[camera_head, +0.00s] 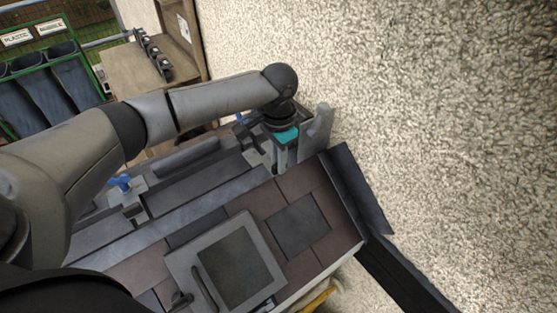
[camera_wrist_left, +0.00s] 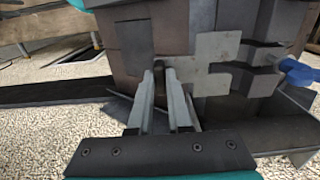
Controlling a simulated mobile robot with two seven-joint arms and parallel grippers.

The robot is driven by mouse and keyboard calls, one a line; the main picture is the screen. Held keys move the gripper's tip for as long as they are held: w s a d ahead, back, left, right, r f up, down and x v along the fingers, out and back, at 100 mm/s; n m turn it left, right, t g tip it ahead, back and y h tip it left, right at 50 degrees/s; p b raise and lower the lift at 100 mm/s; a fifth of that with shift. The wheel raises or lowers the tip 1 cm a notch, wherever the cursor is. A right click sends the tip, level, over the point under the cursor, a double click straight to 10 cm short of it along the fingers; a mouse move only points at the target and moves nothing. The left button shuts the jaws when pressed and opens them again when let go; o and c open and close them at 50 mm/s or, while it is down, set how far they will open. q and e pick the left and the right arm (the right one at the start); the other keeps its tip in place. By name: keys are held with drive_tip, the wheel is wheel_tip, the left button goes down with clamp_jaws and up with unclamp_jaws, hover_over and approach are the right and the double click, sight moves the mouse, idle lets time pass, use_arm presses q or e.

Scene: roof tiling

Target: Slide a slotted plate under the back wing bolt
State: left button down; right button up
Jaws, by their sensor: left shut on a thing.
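My left gripper (camera_head: 283,160) points down over the far end of the tiled roof, close to the rough wall. In the left wrist view its fingers (camera_wrist_left: 170,75) are shut on the edge of a light grey slotted plate (camera_wrist_left: 212,68). The plate's notched side faces a dark bracket with a blue wing bolt (camera_wrist_left: 298,72). In the head view, part of the plate (camera_head: 257,158) shows left of the gripper. The back wing bolt (camera_head: 240,118) is partly hidden by my arm. I cannot tell whether the plate is under it. My right gripper is not in view.
A second blue wing bolt (camera_head: 122,182) sits on a clamp nearer my arm. A framed roof window (camera_head: 230,265) lies among brown and grey tiles. The rough wall (camera_head: 400,100) bounds the right side. A wooden workbench (camera_head: 125,75) and bins (camera_head: 70,80) stand behind.

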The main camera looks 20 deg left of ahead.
sight(266, 158)
use_arm(q)
drive_tip(key=shift+w+a+f+b, duration=0.1)
drive_tip(key=shift+w+a+b, duration=0.25)
drive_tip(key=shift+a+b, duration=0.25)
drive_tip(key=shift+w+a+f+b, duration=0.1)
drive_tip(key=shift+w+a+b, duration=0.25)
drive_tip(key=shift+a+b, duration=0.2)
drive_tip(key=shift+r, duration=0.15)
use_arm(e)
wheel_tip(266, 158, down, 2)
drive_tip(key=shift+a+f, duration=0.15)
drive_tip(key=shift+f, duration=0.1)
use_arm(q)
drive_tip(key=shift+p, duration=0.3)
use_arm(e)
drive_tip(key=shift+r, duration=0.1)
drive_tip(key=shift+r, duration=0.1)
use_arm(q)
drive_tip(key=shift+a+p, duration=0.2)
drive_tip(key=shift+p, duration=0.25)
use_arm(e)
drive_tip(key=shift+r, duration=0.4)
use_arm(q)
drive_tip(key=shift+w+a, duration=0.15)
drive_tip(key=shift+a, duration=0.05)
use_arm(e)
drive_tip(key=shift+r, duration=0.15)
